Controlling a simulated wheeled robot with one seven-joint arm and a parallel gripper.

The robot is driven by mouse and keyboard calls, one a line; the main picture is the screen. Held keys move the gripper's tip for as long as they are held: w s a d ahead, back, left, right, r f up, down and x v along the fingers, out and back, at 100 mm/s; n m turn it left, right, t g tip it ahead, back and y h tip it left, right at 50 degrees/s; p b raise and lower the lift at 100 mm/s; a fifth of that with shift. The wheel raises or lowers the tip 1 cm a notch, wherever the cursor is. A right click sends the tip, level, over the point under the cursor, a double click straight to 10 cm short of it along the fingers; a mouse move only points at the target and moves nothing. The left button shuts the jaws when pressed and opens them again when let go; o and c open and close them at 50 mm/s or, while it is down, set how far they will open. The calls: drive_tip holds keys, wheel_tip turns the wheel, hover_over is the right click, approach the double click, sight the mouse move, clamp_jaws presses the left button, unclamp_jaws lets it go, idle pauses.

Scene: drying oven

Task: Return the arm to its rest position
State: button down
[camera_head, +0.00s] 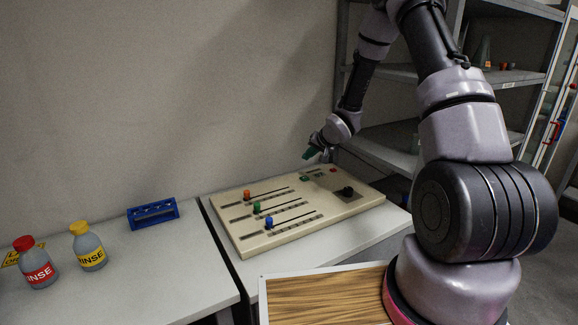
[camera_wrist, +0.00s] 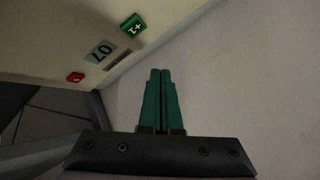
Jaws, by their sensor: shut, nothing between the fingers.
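My gripper (camera_head: 312,153) shows in the head view at the end of my arm, above the far edge of a beige control panel (camera_head: 352,206). In the wrist view my gripper (camera_wrist: 160,72) has its two green fingers together with nothing between them. The fingers are apart from the panel (camera_wrist: 60,30), which lies to the left there with a green button (camera_wrist: 133,24), a small display (camera_wrist: 99,52) reading 07 and a red button (camera_wrist: 76,77). My arm reaches from the right side of the head view, up and over to the panel.
The panel has orange, green and blue sliders and a black knob (camera_head: 346,192). A blue rack (camera_head: 153,213), a red-capped bottle (camera_head: 37,264) and a yellow-capped bottle (camera_head: 88,247) stand on the left table. Grey shelving (camera_head: 400,140) stands behind my arm. A plain wall is behind the tables.

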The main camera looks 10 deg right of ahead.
drive_tip(key=s+d+r+h, duration=0.1)
drive_tip(key=s+d+r, duration=0.25)
drive_tip(key=r, duration=0.45)
drive_tip(key=s+d+r+h, duration=0.2)
drive_tip(key=s+r, duration=0.3)
drive_tip(key=r, duration=0.3)
drive_tip(key=s+d+r+h, duration=0.15)
drive_tip(key=s+r, duration=0.25)
drive_tip(key=r, duration=0.5)
drive_tip(key=s+a+r+y, duration=0.1)
drive_tip(key=s+r, duration=0.3)
drive_tip(key=s, duration=0.9)
drive_tip(key=s+a+r+g+y, duration=0.1)
drive_tip(key=s+r, duration=0.4)
drive_tip(key=s, duration=0.8)
drive_tip(key=shift+s+m+y, duration=0.25)
drive_tip(key=shift+m+y, duration=0.1)
drive_tip(key=shift+m, duration=0.05)
drive_tip(key=c, duration=1.5)
unclamp_jaws()
drive_tip(key=shift+c, duration=0.2)
